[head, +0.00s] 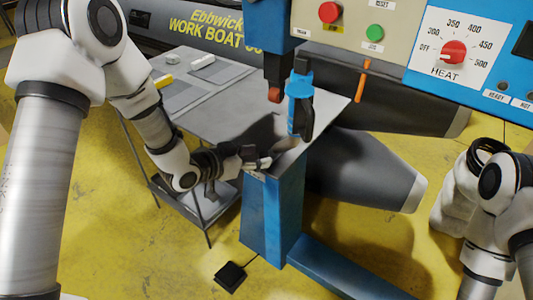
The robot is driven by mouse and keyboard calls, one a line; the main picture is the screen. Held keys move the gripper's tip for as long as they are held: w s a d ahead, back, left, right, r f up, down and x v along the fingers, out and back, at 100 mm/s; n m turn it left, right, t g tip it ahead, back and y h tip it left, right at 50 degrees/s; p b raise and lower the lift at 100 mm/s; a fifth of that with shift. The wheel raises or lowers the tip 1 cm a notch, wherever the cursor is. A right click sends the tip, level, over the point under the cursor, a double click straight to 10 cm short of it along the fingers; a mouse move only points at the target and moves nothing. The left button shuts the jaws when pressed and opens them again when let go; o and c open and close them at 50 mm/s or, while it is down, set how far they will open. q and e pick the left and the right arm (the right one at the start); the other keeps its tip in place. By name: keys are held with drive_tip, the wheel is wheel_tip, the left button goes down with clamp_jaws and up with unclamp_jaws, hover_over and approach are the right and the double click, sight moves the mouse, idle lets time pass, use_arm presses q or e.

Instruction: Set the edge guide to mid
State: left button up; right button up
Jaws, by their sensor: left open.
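No part is clearly labelled as the edge guide, and I cannot tell which small part it is. My left gripper (262,160) is open and seems empty. It is beside the grey table's front corner, at the top of the blue pedestal (272,215). Small dark parts overlap there, so I cannot tell whether it touches anything. Above it hang a dark arm with a red roller (274,95) and a blue cylinder with a black handle (300,95). An orange lever (363,82) stands to their right. My right arm shows at the right edge, but its gripper does not.
The grey table (325,85) holds flat grey sheets and a yellow piece (164,81). A blue panel carries a red heat knob (454,51), with red and green buttons nearby. Dark boat tubes (365,170) lie behind the pedestal. A black pedal (230,276) lies on the yellow floor.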

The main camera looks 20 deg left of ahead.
sight(260, 153)
use_arm(q)
drive_tip(key=x, duration=0.2)
drive_tip(key=shift+w+d, duration=0.25)
drive_tip(key=shift+d, duration=0.05)
drive_tip(key=shift+w+f, duration=0.2)
drive_tip(key=shift+a, duration=0.15)
clamp_jaws()
drive_tip(key=shift+w+a, duration=0.2)
drive_tip(key=shift+a, duration=0.2)
drive_tip(key=shift+w+a, duration=0.1)
drive_tip(key=shift+a, duration=0.2)
unclamp_jaws()
